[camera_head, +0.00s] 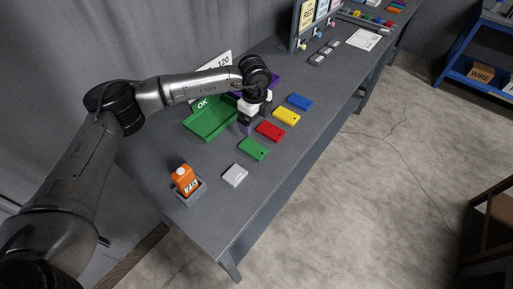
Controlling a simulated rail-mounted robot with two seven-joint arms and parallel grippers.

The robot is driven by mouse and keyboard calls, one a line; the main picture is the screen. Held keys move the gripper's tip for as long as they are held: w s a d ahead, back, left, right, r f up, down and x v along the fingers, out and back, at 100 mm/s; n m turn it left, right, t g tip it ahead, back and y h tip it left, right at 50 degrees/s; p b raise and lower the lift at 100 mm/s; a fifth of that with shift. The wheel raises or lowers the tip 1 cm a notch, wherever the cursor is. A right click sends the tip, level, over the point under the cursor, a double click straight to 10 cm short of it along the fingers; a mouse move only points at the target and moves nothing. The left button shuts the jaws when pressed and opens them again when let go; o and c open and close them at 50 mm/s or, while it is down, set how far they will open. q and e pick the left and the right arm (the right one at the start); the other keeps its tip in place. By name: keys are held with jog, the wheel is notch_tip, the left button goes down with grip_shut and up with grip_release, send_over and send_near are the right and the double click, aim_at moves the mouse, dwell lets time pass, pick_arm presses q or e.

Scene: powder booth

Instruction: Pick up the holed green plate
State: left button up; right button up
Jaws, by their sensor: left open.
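The green plate (253,148) lies flat on the grey table, with a small dark hole near its right end. It is the nearest of the row of coloured plates. My left gripper (245,127) points down above the table, between the green tray and the red plate, up and to the left of the green plate. It is open and apart from the green plate. What lies directly under its fingers is partly hidden. My right gripper is not in view.
A red plate (270,131), yellow plate (287,116) and blue plate (299,102) lie farther along. A green tray marked OK (203,127) stands left. A white block (235,175) and orange device (184,180) are nearer. The table's right edge is clear.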

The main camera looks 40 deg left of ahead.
aim_at(253, 147)
pick_arm(q)
jog(key=f, duration=0.4)
jog(key=f+b, duration=0.1)
jog(key=f, duration=0.8)
jog(key=shift+s+a+f, duration=0.25)
jog(key=shift+a, duration=0.1)
jog(key=shift+c, duration=0.2)
jog(key=c, duration=1.1)
